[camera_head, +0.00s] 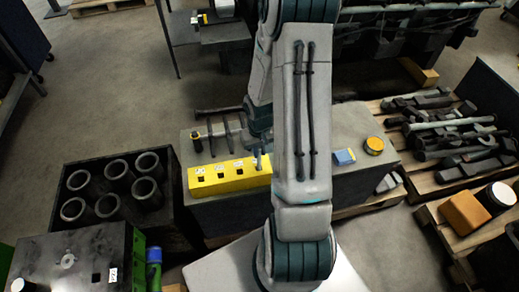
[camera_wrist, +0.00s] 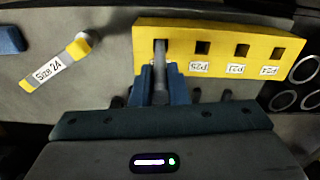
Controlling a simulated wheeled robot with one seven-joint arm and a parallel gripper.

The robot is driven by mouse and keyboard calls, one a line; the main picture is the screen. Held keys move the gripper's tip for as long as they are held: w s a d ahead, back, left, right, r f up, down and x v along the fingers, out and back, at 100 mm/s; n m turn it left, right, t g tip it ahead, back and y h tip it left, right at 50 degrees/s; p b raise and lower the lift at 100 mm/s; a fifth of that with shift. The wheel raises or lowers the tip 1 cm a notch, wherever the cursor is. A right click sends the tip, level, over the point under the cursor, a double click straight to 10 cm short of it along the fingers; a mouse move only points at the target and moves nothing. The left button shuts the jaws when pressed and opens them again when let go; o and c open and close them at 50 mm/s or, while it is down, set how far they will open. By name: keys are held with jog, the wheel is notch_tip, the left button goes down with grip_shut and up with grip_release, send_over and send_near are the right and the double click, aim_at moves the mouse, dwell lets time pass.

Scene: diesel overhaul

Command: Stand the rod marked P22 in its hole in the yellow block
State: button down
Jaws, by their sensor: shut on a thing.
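The yellow block (camera_head: 228,178) lies on the grey bench, with a row of square holes along its top. It also shows in the wrist view (camera_wrist: 220,60), with labels reading P25, P21 and P24 upside down. My gripper (camera_wrist: 162,88) is shut on a grey rod (camera_wrist: 161,58) between its blue fingers. The rod's end overlaps the leftmost hole in the wrist view, the right-end hole in the head view. I cannot tell how deep it sits. The rod's marking and this hole's label are not visible.
Several dark rods (camera_head: 228,132) lie behind the block. A yellow-and-grey piece labelled Size 24 (camera_wrist: 58,68) and a blue box (camera_head: 344,156) lie beside it. A dark crate of cylinders (camera_head: 60,195) stands left; pallets of metal parts (camera_head: 440,125) stand right.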

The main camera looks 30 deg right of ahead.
aim_at(259, 161)
jog(key=shift+f+b, duration=2.6)
jog(key=shift+f, duration=0.45)
jog(key=c, duration=1.3)
grip_release()
jog(key=shift+c, duration=0.2)
jog(key=shift+r, duration=0.1)
notch_tip(259, 161, up, 14)
jog(key=shift+f+p, duration=0.15)
jog(key=shift+p, duration=0.5)
